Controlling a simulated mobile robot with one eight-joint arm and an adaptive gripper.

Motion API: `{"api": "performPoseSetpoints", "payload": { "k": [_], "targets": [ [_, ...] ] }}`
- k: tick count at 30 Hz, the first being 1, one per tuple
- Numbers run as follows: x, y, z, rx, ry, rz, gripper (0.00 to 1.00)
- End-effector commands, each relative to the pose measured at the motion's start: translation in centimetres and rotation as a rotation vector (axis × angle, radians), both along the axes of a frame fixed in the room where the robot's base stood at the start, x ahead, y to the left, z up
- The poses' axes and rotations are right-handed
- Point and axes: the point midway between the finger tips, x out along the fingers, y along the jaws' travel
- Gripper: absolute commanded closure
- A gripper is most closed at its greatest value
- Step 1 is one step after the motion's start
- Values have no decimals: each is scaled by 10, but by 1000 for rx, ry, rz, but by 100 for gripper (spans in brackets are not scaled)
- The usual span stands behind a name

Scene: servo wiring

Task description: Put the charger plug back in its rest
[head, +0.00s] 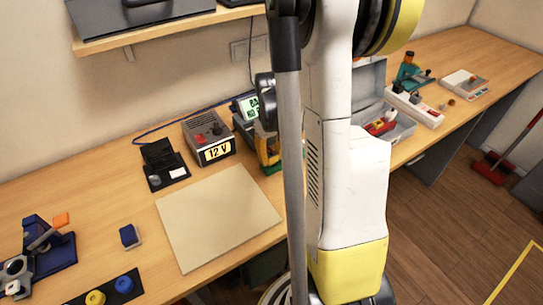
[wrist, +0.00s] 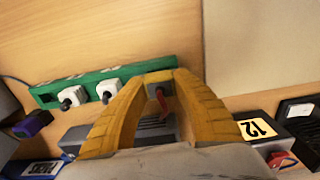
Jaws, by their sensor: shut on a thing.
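My gripper (wrist: 160,82) has yellow fingers that close together near the right end of a green strip. A small grey-and-red thing shows between the fingers; I take it for the charger plug (wrist: 162,100), though its shape is mostly hidden. In the head view my arm covers most of the gripper, and only some yellow (head: 267,150) shows beside the arm. I cannot tell which thing is the plug's rest.
A grey 12 V box (head: 207,132) stands left of the gripper, with a black stand (head: 163,160) beyond it. A green-lit display box (head: 245,107) is close behind. A beige mat (head: 215,215) lies clear in front. A purple-black block (wrist: 32,124) is near the strip.

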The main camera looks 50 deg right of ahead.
Motion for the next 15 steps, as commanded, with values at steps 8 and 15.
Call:
{"api": "performPoseSetpoints", "payload": {
  "k": [8, 15],
  "targets": [
    [0, 0, -8, 0, 0, 0, 100],
    [0, 0, -11, 0, 0, 0, 50]
  ]
}}
